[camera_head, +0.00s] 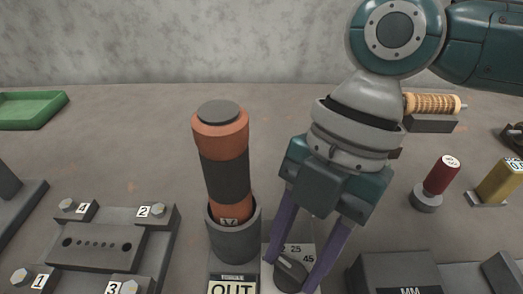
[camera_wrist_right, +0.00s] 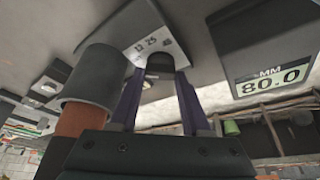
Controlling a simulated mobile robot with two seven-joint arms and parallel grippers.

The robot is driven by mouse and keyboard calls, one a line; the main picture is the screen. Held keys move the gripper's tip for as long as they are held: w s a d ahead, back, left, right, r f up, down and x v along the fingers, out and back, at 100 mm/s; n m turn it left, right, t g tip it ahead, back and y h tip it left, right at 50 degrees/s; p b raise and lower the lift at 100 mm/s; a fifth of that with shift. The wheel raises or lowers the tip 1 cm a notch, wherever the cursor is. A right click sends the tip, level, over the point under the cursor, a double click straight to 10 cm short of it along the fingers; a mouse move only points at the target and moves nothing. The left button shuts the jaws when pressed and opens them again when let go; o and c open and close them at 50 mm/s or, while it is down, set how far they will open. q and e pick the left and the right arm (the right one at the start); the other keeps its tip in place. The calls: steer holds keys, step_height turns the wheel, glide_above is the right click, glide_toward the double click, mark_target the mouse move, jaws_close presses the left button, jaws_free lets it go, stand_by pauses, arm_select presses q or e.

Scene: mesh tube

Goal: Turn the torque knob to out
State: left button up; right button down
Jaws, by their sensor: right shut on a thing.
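The torque knob (camera_head: 289,273) is a small dark dial on a pale plate (camera_head: 306,249) printed with numbers such as 25 and 45. My right gripper (camera_head: 291,276) reaches down from above with its two purple fingers shut on the knob, one on each side. In the right wrist view the knob (camera_wrist_right: 160,65) shows between the fingertips, with 12 and 25 printed beyond it. A label beside the plate reads TORQUE and OUT (camera_head: 232,288). Which mark the knob points to is not clear. My left gripper is not in view.
An orange and black cylinder (camera_head: 222,140) stands in a grey holder (camera_head: 235,238) close left of the gripper. A block marked MM (camera_head: 395,270) is at right. A numbered bolt plate (camera_head: 105,245) lies left. A red-handled piece (camera_head: 441,177) and green tray (camera_head: 32,108) stand farther off.

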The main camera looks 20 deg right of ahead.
steer(key=shift+n+g, duration=0.3)
steer(key=shift+n, duration=0.5)
steer(key=shift+h, duration=0.3)
steer(key=shift+c, duration=1.8)
jaws_free()
steer(key=v, duration=1)
